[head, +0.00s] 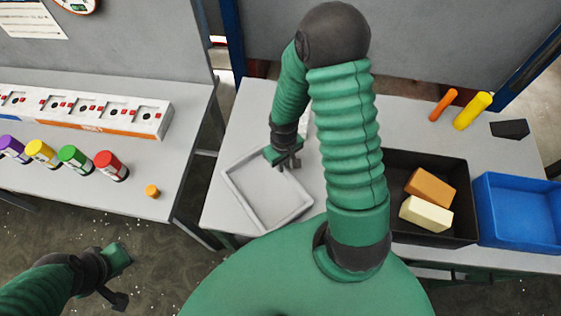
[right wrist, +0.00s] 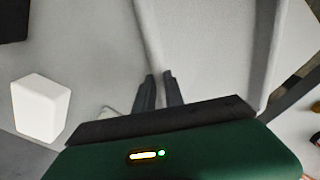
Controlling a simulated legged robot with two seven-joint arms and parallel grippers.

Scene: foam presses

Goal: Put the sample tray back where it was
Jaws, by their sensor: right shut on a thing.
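The sample tray (head: 265,195) is a shallow light-grey tray at the left end of the right-hand table in the head view. My right gripper (head: 291,163) is at its far right rim, shut on that rim. In the right wrist view, the tray's rim (right wrist: 150,38) runs down between the two dark fingertips (right wrist: 160,80). I cannot tell whether the tray rests on the table or is slightly raised. My left gripper (head: 122,282) is empty over the floor at lower left; its finger opening is unclear.
A black bin (head: 460,176) with orange and cream blocks and a blue bin (head: 522,212) stand at right. A white block (right wrist: 40,108) stands near the right gripper. The left table (head: 170,110) holds several coloured cylinders and a long white box. A gap separates the tables.

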